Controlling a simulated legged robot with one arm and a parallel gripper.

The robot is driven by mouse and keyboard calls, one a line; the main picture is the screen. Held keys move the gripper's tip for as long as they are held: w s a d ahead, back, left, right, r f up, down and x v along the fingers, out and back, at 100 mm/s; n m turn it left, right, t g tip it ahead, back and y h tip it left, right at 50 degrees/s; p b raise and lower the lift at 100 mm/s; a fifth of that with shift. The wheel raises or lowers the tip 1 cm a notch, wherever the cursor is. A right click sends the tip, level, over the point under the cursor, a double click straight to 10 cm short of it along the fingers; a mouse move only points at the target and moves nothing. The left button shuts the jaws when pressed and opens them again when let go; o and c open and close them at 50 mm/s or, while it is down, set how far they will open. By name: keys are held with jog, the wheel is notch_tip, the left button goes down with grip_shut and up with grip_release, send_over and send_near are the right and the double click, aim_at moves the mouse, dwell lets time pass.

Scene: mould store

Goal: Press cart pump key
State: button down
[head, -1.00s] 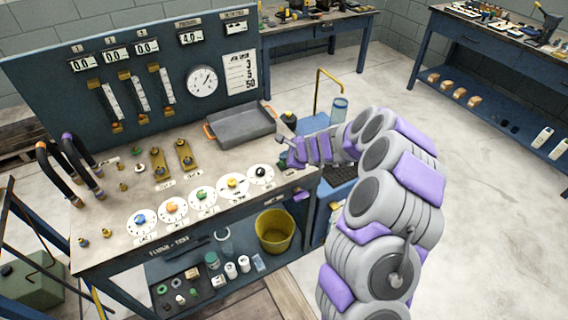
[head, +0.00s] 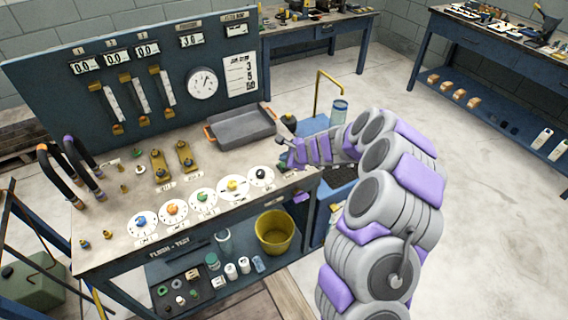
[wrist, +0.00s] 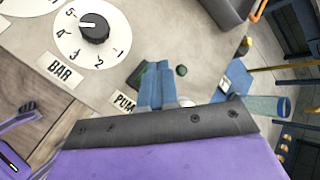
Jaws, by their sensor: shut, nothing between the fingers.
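My gripper (head: 290,155) is at the right end of the flush-test bench (head: 130,195), just right of the black-knob dial. In the wrist view its closed fingers (wrist: 157,72) point down at the bench top, with nothing between them. A label reading "PUM…" (wrist: 124,102) lies beside them, partly covered by my gripper. A dark green key-like block (wrist: 138,76) shows at the fingers' left side, largely hidden by them. A small round green piece (wrist: 181,70) sits just right of the fingertips. Contact with the block cannot be told.
The black-knob dial (head: 261,175), labelled BAR, is close by; it also shows in the wrist view (wrist: 93,30). A grey tray (head: 242,127) stands behind it. Right of the bench are a blue cart (head: 312,124), a yellow pipe (head: 318,95) and a clear cylinder (head: 339,112).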

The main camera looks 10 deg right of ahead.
jog(key=shift+r, duration=0.4)
jog(key=shift+r+p, duration=0.1)
jog(key=shift+p, duration=0.2)
notch_tip(320, 180, up, 6)
jog(key=p, duration=0.5)
